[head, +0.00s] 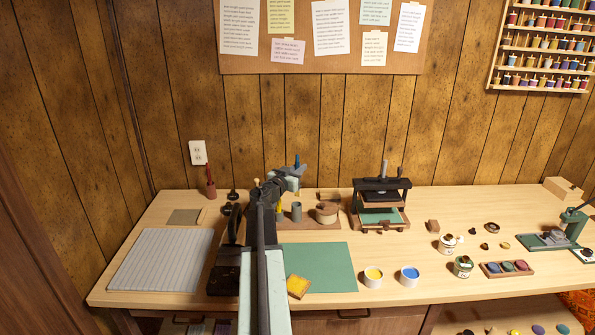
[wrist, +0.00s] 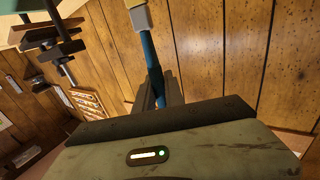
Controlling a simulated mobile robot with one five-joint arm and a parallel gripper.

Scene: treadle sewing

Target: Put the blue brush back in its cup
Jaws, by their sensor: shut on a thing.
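My gripper (head: 294,172) is shut on the blue brush (head: 297,160) and holds it up above the back of the table. In the wrist view the brush's blue handle (wrist: 151,50) runs between the fingers (wrist: 157,92), with a pale and yellowish end at the top edge. A grey cup (head: 296,212) stands on a brown board, below my gripper in the head view; no brush shows in it. The brush is apart from this cup. The cup's inside is too small to make out.
A red cup with a red brush (head: 210,184) stands at the back left. A yellow upright piece (head: 279,206) and a round wooden box (head: 326,212) flank the grey cup. A black press (head: 381,202) stands to the right. My arm hides part of the board.

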